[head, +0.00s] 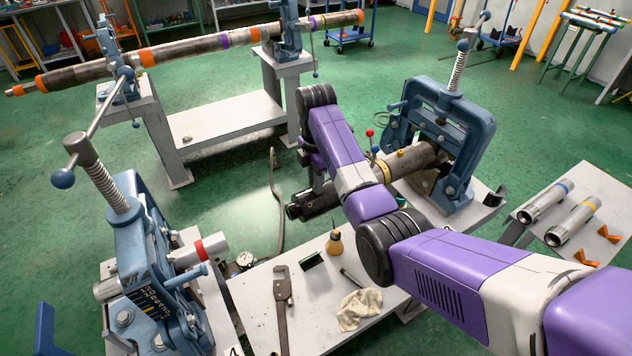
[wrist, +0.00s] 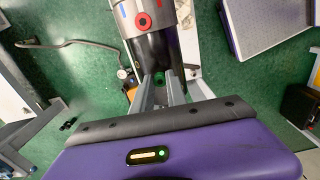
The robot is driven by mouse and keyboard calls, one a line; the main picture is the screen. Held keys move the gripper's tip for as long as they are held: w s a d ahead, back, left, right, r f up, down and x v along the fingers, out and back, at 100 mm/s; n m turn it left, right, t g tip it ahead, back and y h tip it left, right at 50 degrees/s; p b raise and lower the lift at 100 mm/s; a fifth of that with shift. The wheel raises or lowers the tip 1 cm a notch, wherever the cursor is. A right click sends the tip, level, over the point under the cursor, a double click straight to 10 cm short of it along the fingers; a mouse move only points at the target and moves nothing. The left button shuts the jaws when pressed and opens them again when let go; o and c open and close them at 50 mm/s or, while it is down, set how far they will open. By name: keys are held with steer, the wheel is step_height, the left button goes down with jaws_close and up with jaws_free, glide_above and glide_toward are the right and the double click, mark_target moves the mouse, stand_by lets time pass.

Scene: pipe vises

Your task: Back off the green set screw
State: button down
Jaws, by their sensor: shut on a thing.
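The green set screw (wrist: 161,75) shows as a small green spot between my fingertips in the wrist view, on the dark end of a pipe fitting. My gripper (wrist: 160,80) is shut on it, with one grey finger on each side. In the head view, the dark fitting (head: 312,204) extends left from the pipe (head: 412,158) clamped in the right-hand blue vise (head: 452,110). My arm covers part of the fitting there, and the green screw cannot be made out. A red round part (wrist: 143,20) sits farther along the fitting.
Red-topped and blue-topped levers (head: 371,140) stand beside my forearm. The bench (head: 325,325) holds a wrench (head: 282,305), a rag (head: 358,308) and a wooden-handled tool (head: 334,243). Another blue vise (head: 145,250) stands at the left. A hose (head: 276,200) lies on the green floor.

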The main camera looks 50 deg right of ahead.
steer(key=n, duration=0.4)
steer(key=shift+f, duration=0.2)
steer(key=shift+s+a+n, duration=0.1)
steer(key=shift+a+n, duration=0.05)
steer(key=shift+n, duration=1.95)
steer(key=shift+f, duration=0.1)
steer(key=c, duration=1.4)
jaws_free()
steer(key=shift+c, duration=0.2)
steer(key=shift+o, duration=0.6)
steer(key=shift+r, duration=0.2)
